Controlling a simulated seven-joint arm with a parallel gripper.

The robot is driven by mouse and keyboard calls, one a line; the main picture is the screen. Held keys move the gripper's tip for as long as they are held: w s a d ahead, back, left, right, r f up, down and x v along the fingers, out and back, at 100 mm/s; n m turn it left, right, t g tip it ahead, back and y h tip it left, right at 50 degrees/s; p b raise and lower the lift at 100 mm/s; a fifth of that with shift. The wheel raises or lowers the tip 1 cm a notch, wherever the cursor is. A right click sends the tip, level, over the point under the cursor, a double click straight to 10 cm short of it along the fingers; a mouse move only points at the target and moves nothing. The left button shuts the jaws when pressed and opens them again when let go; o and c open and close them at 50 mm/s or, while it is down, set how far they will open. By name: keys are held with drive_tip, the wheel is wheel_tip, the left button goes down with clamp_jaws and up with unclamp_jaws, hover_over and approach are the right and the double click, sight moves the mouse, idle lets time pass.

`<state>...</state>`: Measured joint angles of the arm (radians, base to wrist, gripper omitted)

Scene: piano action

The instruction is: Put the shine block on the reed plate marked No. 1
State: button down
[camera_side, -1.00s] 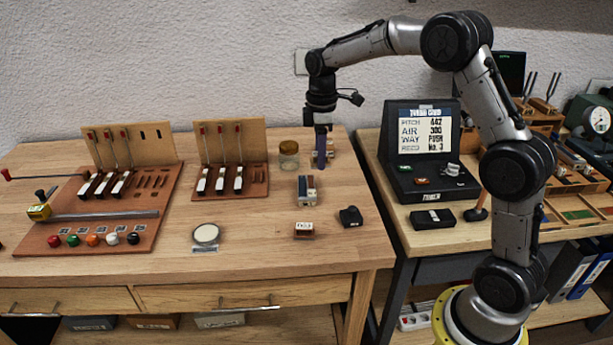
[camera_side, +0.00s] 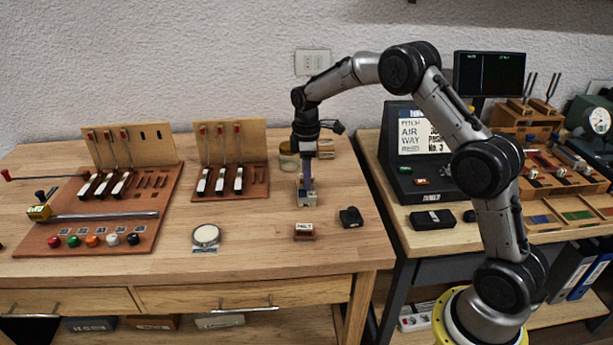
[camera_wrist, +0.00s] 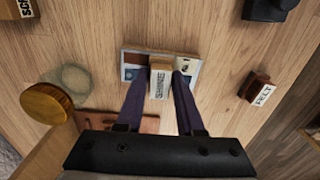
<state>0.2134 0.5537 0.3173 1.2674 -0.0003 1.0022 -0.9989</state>
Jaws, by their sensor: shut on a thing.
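The shine block (camera_wrist: 158,85), tan with a SHINE label, is between the two fingers of my gripper (camera_wrist: 161,76) in the wrist view. My gripper is shut on it. In the side view my gripper (camera_side: 306,184) points down over a small pale block-like stand (camera_side: 306,199).
A FELT block (camera_wrist: 261,94) lies in front, with a black object (camera_side: 350,217) to its right. A jar (camera_side: 288,160) and another labelled block (camera_side: 325,148) stand behind. A round pale dish (camera_side: 206,235) is front left; key racks (camera_side: 230,180) stand left.

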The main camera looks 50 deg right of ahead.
drive_tip(key=shift+f, duration=0.1)
drive_tip(key=c, duration=0.5)
unclamp_jaws()
drive_tip(key=shift+c, duration=0.2)
wheel_tip(320, 180, up, 12)
drive_tip(key=shift+r, duration=0.2)
drive_tip(key=s+a+r+m+t, duration=0.2)
drive_tip(key=s+a+r, duration=0.25)
drive_tip(key=s, duration=0.45)
drive_tip(key=s+a+r+m+t, duration=0.1)
drive_tip(key=s+a+r+m, duration=0.2)
drive_tip(key=s+r, duration=0.4)
drive_tip(key=s+a+f+m+t, duration=0.1)
drive_tip(key=s+f+m, duration=0.1)
drive_tip(key=s, duration=0.7)
drive_tip(key=s+a+f+m+t, duration=0.1)
drive_tip(key=s+f, duration=0.3)
drive_tip(key=s, duration=0.5)
drive_tip(key=shift+a+f+m+t, duration=0.35)
drive_tip(key=shift+a+m, duration=0.15)
drive_tip(key=shift+a, duration=0.25)
